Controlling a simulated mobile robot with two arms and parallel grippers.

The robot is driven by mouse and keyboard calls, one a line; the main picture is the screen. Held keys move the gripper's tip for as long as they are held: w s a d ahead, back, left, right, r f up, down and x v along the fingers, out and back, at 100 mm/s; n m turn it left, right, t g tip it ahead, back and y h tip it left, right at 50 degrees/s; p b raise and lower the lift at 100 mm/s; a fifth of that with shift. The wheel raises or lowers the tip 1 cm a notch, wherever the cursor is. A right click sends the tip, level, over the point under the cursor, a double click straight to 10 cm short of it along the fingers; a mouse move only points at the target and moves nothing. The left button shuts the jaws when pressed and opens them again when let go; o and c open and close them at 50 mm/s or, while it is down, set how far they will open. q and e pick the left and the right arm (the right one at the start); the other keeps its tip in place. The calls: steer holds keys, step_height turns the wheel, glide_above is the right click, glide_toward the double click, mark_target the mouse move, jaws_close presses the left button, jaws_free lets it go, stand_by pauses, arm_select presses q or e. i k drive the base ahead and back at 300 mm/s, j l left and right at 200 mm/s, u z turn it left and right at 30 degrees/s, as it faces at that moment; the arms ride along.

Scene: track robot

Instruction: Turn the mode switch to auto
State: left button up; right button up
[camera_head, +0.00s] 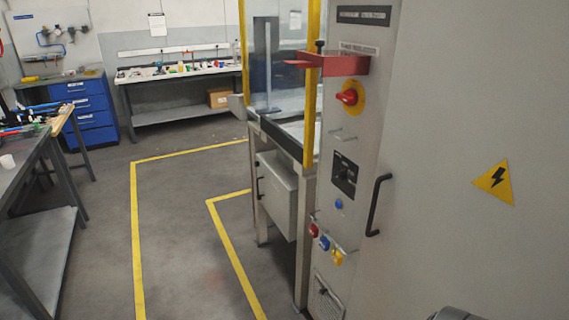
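A grey control cabinet (420,130) stands at the right. On its narrow face is a black panel (344,175) with a dark knob, which looks like the mode switch; its labels and pointing direction are too small to read. Above it is a red rotary handle (350,96) on a yellow plate. A blue button (338,204) sits just below the black panel. Neither of my grippers shows in the head view.
A red bracket (340,65) juts from the cabinet's upper face. A black handle (377,205) sticks out beside the panel. Red, blue and yellow items (324,243) hang lower down. A workbench (40,180) stands at the left. The yellow-lined floor (185,230) between is clear.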

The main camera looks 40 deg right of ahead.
mark_target(341, 175)
steer(key=i+j+z, duration=0.1)
steer(key=i+z, duration=0.2)
steer(key=i, duration=0.25)
steer(key=i+j+z, duration=0.3)
steer(key=i, duration=0.2)
steer(key=l, duration=0.1)
